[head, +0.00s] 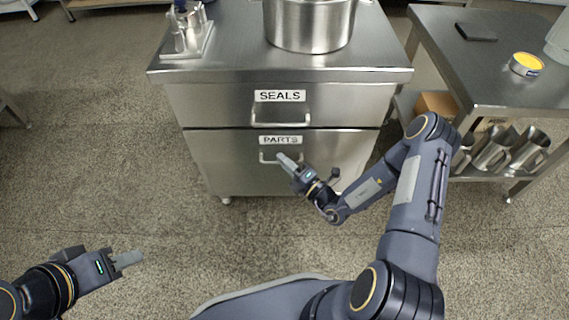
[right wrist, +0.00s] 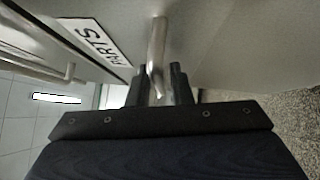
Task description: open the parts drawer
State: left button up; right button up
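The parts drawer (head: 225,162) is the lower drawer of the steel cabinet and carries a PARTS label. Its front sits flush with the cabinet. Its bar handle (head: 267,158) is partly hidden by my right gripper (head: 287,162). In the right wrist view the handle (right wrist: 157,50) runs between the two dark fingers of my right gripper (right wrist: 162,85), which stand close on either side of it and look shut on it. My left gripper (head: 127,260) is at the lower left, away from the cabinet, seen side-on; its finger gap cannot be made out.
The seals drawer (head: 210,105) above is shut, with its own handle (head: 281,122). A steel pot (head: 308,25) and a metal fixture (head: 187,32) stand on the cabinet top. A side table (head: 480,75) with jugs below is at right. The floor before the cabinet is clear.

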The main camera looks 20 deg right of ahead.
jog(key=shift+w, duration=0.1)
grip_shut()
jog(key=shift+a, duration=0.1)
